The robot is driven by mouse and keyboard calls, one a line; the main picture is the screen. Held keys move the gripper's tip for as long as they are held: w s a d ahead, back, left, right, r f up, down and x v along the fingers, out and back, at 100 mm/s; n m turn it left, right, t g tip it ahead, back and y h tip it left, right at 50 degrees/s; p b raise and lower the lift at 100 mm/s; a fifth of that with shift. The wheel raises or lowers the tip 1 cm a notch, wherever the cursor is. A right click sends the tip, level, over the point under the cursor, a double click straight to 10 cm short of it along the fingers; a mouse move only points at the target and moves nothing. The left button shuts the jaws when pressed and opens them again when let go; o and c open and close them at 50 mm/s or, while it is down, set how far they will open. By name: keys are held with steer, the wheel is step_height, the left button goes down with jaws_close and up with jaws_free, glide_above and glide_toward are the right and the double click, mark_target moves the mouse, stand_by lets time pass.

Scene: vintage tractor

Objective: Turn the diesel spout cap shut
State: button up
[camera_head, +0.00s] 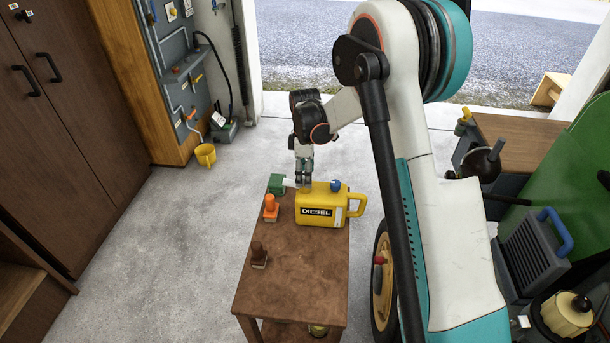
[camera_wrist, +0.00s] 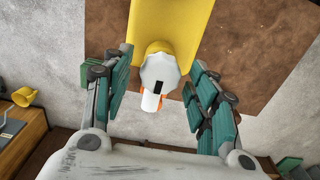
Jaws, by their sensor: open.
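The yellow diesel can (camera_head: 312,216) stands upright on a small brown table, with a handle on its right and a blue cap (camera_head: 336,185) on top. Its yellow body (camera_wrist: 180,22) fills the top of the wrist view. A white faceted spout cap (camera_wrist: 160,70) with a dark slot and a white projecting tab sits at the can's near end. My gripper (camera_head: 304,178) is above the can's left end. In the wrist view my open gripper (camera_wrist: 158,78) has one green finger on each side of the white cap, with visible gaps.
An orange-topped piece (camera_head: 270,208), a green block (camera_head: 276,184) and a brown piece (camera_head: 259,255) stand on the table (camera_head: 300,285) left of the can. A green tractor (camera_head: 570,170) is at the right. Bare floor lies left of the table.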

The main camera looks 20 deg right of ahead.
steer(key=shift+f, duration=0.15)
steer(key=shift+c, duration=0.5)
steer(key=c, duration=1)
steer(key=shift+o, duration=0.2)
steer(key=shift+m, duration=0.3)
steer(key=m, duration=0.4)
steer(key=shift+b, duration=0.3)
steer(key=m, duration=0.4)
steer(key=shift+m, duration=0.4)
steer(key=m, duration=0.4)
steer(key=shift+m+b, duration=0.3)
steer(key=shift+b, duration=0.05)
steer(key=shift+m, duration=1.9)
